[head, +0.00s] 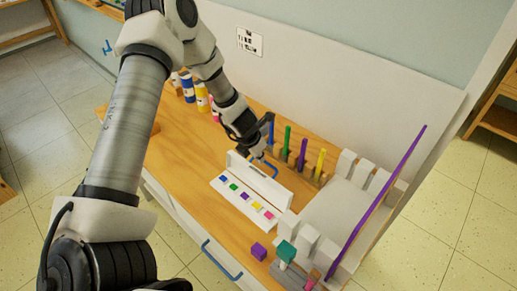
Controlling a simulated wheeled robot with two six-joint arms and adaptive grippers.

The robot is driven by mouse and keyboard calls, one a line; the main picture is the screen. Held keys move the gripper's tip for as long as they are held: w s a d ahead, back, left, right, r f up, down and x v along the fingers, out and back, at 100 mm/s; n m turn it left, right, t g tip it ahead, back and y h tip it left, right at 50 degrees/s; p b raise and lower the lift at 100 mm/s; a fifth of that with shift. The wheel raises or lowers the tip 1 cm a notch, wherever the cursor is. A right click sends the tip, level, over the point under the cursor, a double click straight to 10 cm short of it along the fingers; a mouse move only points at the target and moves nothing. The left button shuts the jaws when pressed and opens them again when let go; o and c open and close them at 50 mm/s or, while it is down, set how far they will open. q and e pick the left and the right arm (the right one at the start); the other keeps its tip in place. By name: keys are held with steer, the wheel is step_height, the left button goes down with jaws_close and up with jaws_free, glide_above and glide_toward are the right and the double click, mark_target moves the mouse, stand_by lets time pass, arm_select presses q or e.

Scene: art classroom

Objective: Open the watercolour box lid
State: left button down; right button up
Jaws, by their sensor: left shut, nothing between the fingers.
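The watercolour box (219,185) is a white tray with a row of coloured paint pans on the wooden counter. Its white lid (262,183) stands raised along the back edge, so the paints show. A blue bar (267,166) shows just behind the lid's top edge, partly hidden. My left gripper (258,156) is shut and empty, just behind and above the lid near the blue bar. I cannot tell whether it touches the lid. My right gripper is not in view.
Upright brushes in a wooden holder (299,170) stand close behind the lid. Paint bottles (187,87) stand at the back left. A white rack (335,216) with a long purple stick (376,203) is at the right. A purple block (258,251) lies near the front edge.

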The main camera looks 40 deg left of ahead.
arm_select(q)
steer(key=v, duration=1.2)
